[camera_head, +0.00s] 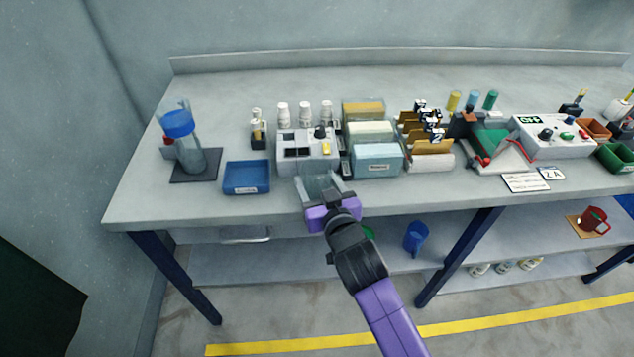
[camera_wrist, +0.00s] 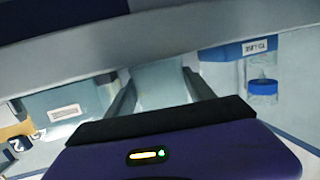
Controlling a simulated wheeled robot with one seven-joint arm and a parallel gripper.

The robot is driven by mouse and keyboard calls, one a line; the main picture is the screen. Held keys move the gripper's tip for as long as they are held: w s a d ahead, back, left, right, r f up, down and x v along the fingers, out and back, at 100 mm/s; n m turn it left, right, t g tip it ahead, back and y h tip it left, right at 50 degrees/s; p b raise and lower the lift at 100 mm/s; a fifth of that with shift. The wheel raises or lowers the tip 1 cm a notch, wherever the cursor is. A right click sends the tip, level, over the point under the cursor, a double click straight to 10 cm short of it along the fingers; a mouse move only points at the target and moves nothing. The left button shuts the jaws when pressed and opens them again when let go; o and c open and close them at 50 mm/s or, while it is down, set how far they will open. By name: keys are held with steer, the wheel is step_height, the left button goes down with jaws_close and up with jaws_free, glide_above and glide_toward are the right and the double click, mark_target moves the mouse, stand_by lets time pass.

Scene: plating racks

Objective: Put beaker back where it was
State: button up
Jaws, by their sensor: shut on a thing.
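My gripper (camera_head: 322,192) is shut on a clear, see-through beaker (camera_head: 317,182) at the front edge of the bench, in front of the grey block. The beaker's outline is faint and partly hidden by my gripper. In the wrist view the beaker (camera_wrist: 160,84) shows as a pale clear shape between the two dark fingers. I cannot tell whether it touches the bench top.
On the bench (camera_head: 230,212), a blue tray (camera_head: 246,177) lies left of my gripper. Farther left, a blue-banded clear vessel (camera_head: 183,140) stands on a dark mat (camera_head: 208,171). A grey block (camera_head: 305,152) and a pale blue box (camera_head: 376,160) stand close behind.

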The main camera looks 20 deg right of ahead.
steer(key=shift+f, duration=0.15)
steer(key=o, duration=1.5)
steer(key=shift+o, duration=0.2)
steer(key=shift+r, duration=0.2)
steer(key=b+v, duration=0.1)
steer(key=v, duration=1.1)
